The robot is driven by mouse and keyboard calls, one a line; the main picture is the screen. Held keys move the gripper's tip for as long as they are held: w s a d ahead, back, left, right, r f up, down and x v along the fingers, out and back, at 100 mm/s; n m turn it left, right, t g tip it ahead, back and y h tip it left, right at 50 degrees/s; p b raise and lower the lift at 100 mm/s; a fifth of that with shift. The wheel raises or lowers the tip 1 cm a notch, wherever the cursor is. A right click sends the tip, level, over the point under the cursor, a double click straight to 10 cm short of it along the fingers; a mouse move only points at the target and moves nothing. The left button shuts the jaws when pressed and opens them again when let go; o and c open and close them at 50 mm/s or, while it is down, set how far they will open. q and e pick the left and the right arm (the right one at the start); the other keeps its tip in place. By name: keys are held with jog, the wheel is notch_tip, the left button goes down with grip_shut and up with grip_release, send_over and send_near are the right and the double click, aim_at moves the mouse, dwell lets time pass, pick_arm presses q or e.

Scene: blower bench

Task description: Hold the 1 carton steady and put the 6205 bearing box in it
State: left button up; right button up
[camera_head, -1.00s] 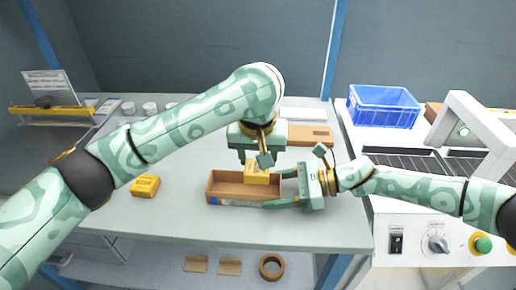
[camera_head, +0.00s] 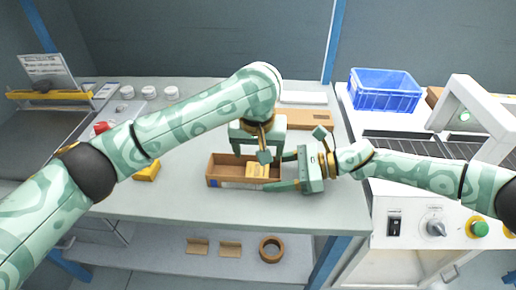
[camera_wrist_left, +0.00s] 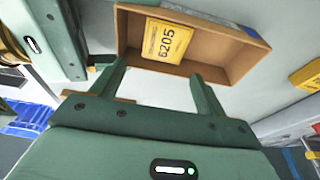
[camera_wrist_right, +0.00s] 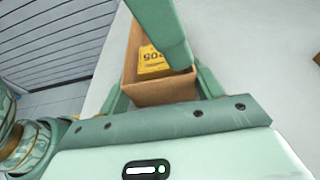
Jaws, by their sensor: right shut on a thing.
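The open brown carton (camera_head: 213,170) stands on the bench near its front edge. The yellow 6205 bearing box (camera_head: 257,170) is inside the carton, toward its right end; its label 6205 faces up in the left wrist view (camera_wrist_left: 166,41). My left gripper (camera_head: 258,156) is over the carton with its fingers apart and empty; the box is beyond the fingertips. My right gripper (camera_head: 276,173) is shut on the right end of the carton, with one finger along each long side.
Another yellow box (camera_head: 148,172) lies left of the carton, partly behind my left arm. Several white round containers (camera_head: 150,92) and a brown flat box (camera_head: 308,119) are farther back. A blue crate (camera_head: 384,91) stands by the rollers at right.

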pick_arm(q)
jog(key=shift+r, duration=0.1)
jog(key=v, duration=1.1)
jog(key=shift+r, duration=0.35)
jog(key=shift+s, duration=0.1)
pick_arm(e)
jog(key=o, duration=0.8)
